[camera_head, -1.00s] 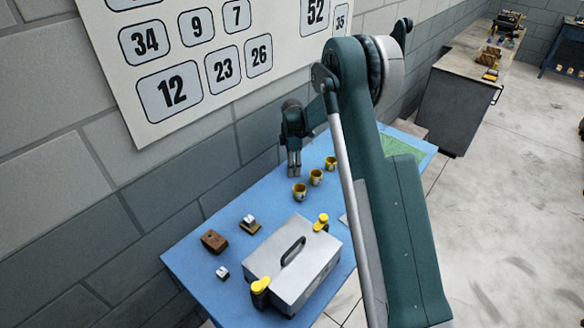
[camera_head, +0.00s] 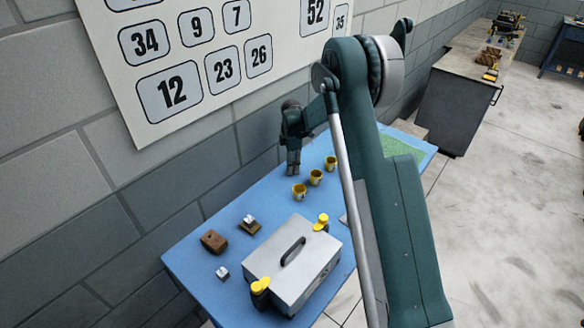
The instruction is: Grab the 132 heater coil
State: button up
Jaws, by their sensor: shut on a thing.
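My gripper (camera_head: 293,172) points down over the far-left part of the blue table, with its fingers close together. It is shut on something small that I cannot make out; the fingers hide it. Three yellow cup-like rings stand in a slanting row to its right: the nearest ring (camera_head: 299,191), the middle ring (camera_head: 316,177) and the far ring (camera_head: 331,163). They are apart from my gripper. Small dark marks on them are too small to read, so I cannot tell which coil is 132.
A grey metal box (camera_head: 309,262) with a black handle and yellow-topped parts at its ends fills the front of the blue table (camera_head: 204,257). A brown block (camera_head: 214,241), a small block with a white top (camera_head: 250,223) and a small grey cube (camera_head: 222,272) lie left. A numbered board (camera_head: 198,105) hangs behind.

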jog(key=shift+r+p, duration=0.3)
jog(key=shift+r, duration=4.7)
